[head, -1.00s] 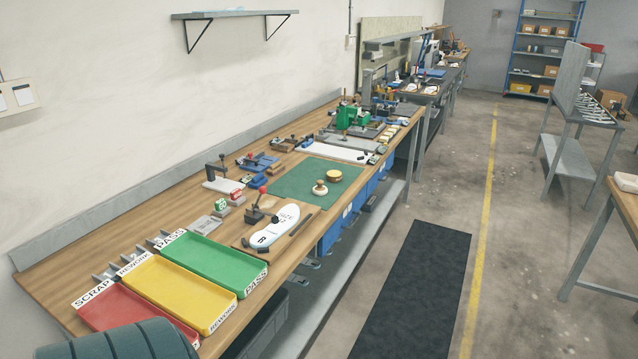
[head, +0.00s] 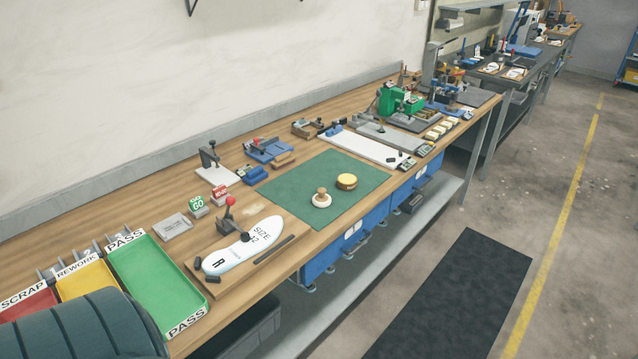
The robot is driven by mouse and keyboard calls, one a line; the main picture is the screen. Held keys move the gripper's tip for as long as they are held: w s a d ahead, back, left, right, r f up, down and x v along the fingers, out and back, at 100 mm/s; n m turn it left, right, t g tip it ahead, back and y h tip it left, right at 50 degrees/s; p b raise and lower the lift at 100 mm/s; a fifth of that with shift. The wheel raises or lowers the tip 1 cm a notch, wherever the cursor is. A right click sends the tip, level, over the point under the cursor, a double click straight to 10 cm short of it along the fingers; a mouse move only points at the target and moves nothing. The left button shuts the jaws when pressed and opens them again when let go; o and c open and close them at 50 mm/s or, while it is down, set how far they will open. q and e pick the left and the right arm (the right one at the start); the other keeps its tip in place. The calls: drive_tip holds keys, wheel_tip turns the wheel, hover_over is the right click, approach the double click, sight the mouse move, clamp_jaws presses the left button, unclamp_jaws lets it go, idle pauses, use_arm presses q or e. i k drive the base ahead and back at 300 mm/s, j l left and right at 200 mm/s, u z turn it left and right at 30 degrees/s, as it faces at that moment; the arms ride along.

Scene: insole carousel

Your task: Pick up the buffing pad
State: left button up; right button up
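A white round pad with a wooden knob on top (head: 321,201), which looks like the buffing pad, sits on the green mat (head: 290,185) on the workbench. A round yellow-topped tin or block (head: 346,181) lies just to its right and slightly behind, apart from it. Neither of my grippers shows in the head view, and nothing holds the pad.
A white insole marked SIZE 42 (head: 238,247) lies left of the mat under a red-knobbed clamp (head: 230,214). The green PASS tray (head: 152,277) is at the front left. A white board (head: 362,148) and a green press (head: 396,100) stand beyond the mat.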

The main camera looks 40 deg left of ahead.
sight(321, 199)
drive_tip(key=i+l+u, duration=0.1)
drive_tip(key=i+u, duration=0.3)
drive_tip(key=i+l+u, duration=0.25)
drive_tip(key=i+u, duration=0.2)
drive_tip(key=i+l+u, duration=0.6)
drive_tip(key=u, duration=0.15)
drive_tip(key=i+l+u, duration=0.2)
drive_tip(key=l+u, duration=0.2)
drive_tip(key=i+l+u, duration=0.1)
drive_tip(key=l+u, duration=0.25)
drive_tip(key=i+l+u, duration=0.1)
drive_tip(key=l+u, duration=0.55)
drive_tip(key=l, duration=0.4)
drive_tip(key=i, duration=0.05)
